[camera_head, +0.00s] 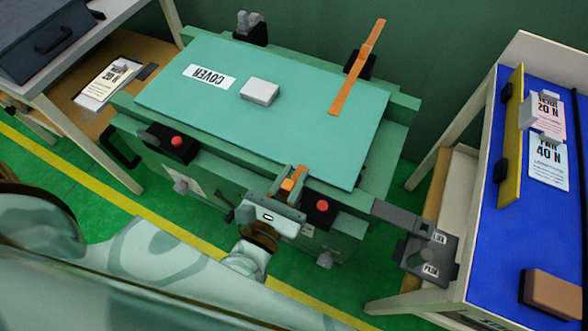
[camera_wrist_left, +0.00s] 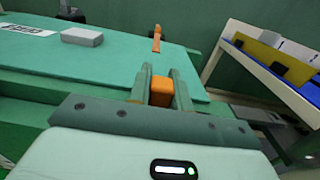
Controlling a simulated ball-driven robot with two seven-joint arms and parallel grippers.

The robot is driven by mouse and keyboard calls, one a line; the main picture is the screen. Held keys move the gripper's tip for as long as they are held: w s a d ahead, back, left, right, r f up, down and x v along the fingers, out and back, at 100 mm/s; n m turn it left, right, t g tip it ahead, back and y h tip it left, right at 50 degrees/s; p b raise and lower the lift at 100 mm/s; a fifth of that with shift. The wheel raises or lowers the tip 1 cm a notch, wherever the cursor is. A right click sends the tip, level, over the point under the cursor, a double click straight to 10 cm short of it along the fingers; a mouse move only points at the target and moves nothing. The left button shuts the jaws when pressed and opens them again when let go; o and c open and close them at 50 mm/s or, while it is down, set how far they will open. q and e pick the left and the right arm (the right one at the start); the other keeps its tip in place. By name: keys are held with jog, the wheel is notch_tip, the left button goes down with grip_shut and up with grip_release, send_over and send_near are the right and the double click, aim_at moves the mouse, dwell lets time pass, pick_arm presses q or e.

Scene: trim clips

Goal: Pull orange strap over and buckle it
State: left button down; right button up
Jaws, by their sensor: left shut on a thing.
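An orange strap (camera_head: 358,67) runs from the back edge of the green cover (camera_head: 205,115) part way across its top. It also shows in the left wrist view (camera_wrist_left: 157,40). My left gripper (camera_head: 291,186) is at the cover's front edge, shut on an orange end piece (camera_wrist_left: 161,92) with a narrow orange strip behind it. I cannot tell whether this piece joins the long strap. A black buckle with a red button (camera_head: 322,207) sits on the front side, just right of the gripper; another (camera_head: 177,141) is further left. My right gripper is not in view.
A grey block (camera_head: 260,91) lies on the cover. A dark grey labelled plate (camera_head: 430,258) juts out at the case's front right. A blue-topped table (camera_head: 500,250) stands at right, a shelf table with a dark case (camera_head: 50,40) at left.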

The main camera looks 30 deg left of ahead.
pick_arm(q)
jog(key=c, duration=1.3)
grip_release()
jog(key=shift+s+f, duration=0.15)
jog(key=shift+s, duration=0.2)
jog(key=s+p, duration=0.1)
jog(key=s, duration=1.5)
jog(key=shift+s+p, duration=0.1)
jog(key=shift+p, duration=0.3)
jog(key=shift+s, duration=0.1)
